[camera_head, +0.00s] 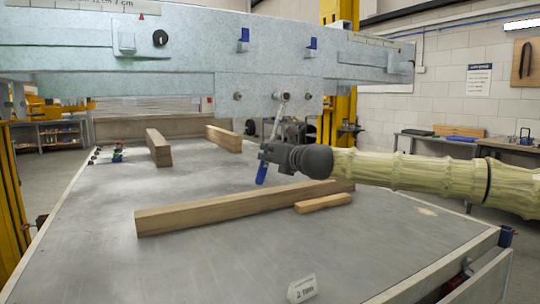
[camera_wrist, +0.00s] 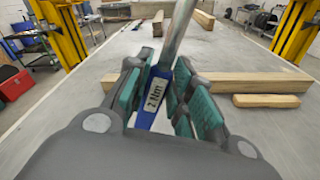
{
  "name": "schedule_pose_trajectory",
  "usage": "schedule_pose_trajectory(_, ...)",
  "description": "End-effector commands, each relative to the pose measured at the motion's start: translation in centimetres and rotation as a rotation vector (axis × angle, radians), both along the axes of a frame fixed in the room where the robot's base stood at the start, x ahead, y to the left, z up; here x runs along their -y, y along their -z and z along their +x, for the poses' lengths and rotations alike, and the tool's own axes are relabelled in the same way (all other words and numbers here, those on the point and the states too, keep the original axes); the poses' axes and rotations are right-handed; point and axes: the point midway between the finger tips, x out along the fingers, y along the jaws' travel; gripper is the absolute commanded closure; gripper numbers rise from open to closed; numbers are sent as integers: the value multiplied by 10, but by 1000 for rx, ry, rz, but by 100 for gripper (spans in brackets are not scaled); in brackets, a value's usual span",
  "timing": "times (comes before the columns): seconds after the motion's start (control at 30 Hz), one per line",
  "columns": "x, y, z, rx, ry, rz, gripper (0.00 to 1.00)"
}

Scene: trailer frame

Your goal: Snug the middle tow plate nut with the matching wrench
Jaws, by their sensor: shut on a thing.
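The tow plate (camera_head: 262,95) is a pale grey plate on the lower front of the trailer frame, with a row of nuts. The middle nut (camera_head: 279,96) is partly covered by the upper end of the wrench (camera_head: 281,112). The wrench slopes down from there; I cannot tell whether it is fully seated. My gripper (camera_head: 268,154) is shut on the wrench's blue handle (camera_head: 261,174), below the plate. The wrist view shows the handle (camera_wrist: 152,116) between the green finger pads, with a white label that seems to read "2 Nm". The wrench head is out of that view.
The grey table (camera_head: 240,262) lies below, carrying a long wooden beam (camera_head: 225,207), a short block (camera_head: 323,203) and other timber (camera_head: 158,147). A white card (camera_head: 301,289) stands at the front. Small items (camera_head: 118,153) lie at the left. The front table area is mostly clear.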

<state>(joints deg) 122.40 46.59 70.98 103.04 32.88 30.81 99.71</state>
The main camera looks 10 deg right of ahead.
Motion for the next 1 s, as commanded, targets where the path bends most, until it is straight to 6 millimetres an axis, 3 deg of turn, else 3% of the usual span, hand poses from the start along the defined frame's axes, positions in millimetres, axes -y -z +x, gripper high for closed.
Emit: schedule_pose_trajectory(1.0, 4, -1, -12, 2, 0, 0, 100)
